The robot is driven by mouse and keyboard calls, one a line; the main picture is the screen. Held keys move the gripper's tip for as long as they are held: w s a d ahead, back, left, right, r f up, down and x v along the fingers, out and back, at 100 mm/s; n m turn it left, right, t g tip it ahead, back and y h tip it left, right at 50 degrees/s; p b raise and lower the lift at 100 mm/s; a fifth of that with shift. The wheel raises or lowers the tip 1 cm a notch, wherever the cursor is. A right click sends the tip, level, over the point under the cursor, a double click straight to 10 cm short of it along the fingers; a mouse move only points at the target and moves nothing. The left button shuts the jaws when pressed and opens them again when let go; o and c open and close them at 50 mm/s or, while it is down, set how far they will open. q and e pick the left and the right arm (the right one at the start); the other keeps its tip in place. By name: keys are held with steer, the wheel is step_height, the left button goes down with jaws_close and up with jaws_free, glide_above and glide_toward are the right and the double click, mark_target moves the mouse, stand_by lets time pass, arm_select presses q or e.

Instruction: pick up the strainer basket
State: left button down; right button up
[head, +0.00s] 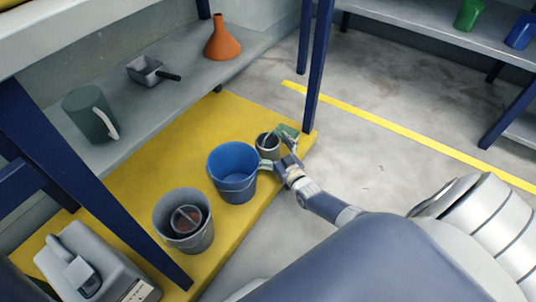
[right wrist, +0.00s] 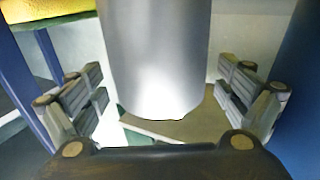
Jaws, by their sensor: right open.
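The right wrist view shows the gripper (right wrist: 160,97) open, one finger on each side of the cylinder, with gaps on both sides. My left gripper is not in view.
A grey bucket (head: 174,245) holding a round item and a grey jerrycan (head: 98,270) stand nearer. A blue rack post (head: 318,70) rises at the platform's corner.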

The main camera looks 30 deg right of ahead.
steer(key=shift+w, duration=0.5)
steer(key=c, duration=1.2)
steer(key=shift+r, duration=0.1)
steer(key=shift+c, duration=0.2)
